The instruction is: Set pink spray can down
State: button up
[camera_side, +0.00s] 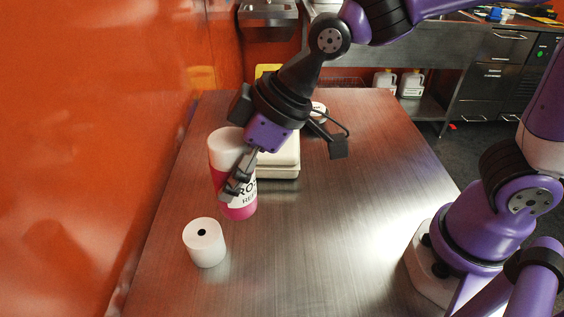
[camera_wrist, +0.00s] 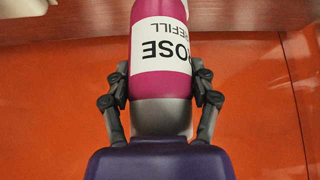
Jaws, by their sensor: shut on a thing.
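The pink spray can (camera_side: 240,210) has a pale cap and a white label. It is close to upright in the side view, at the left part of the metal table (camera_side: 330,230). My gripper (camera_side: 240,182) is shut on it, with a finger across its side. In the wrist view the can (camera_wrist: 161,85) shows pink with its label upside down, and the fingers of my gripper (camera_wrist: 160,92) press on both its sides. Whether its base touches the table I cannot tell.
A white paper roll (camera_side: 205,248) stands just in front of the can. A pale device (camera_side: 282,165) sits behind it, partly hidden by my gripper. The orange wall (camera_side: 100,130) is close on the left.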

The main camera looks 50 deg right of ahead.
jog(key=w+d+r+m+h, duration=0.1)
jog(key=d+m+h, duration=1.2)
jog(key=d, duration=2)
jog(key=shift+s+d+f+m+t+y, duration=0.1)
jog(key=shift+s+d+f+m+y, duration=0.4)
jog(key=shift+d+f, duration=1.3)
jog(key=shift+s+d+f+m+t+y, duration=0.15)
jog(key=shift+d+f+m+y, duration=0.7)
jog(key=shift+d+f, duration=0.95)
jog(key=shift+s+d+f+m+t+y, duration=0.1)
jog(key=shift+s+d+f+m+y, duration=0.4)
jog(key=shift+d+f, duration=1.3)
jog(key=shift+w+d, duration=0.1)
jog(key=shift+w, duration=0.05)
jog(key=o, duration=1.3)
jog(key=shift+o, duration=0.2)
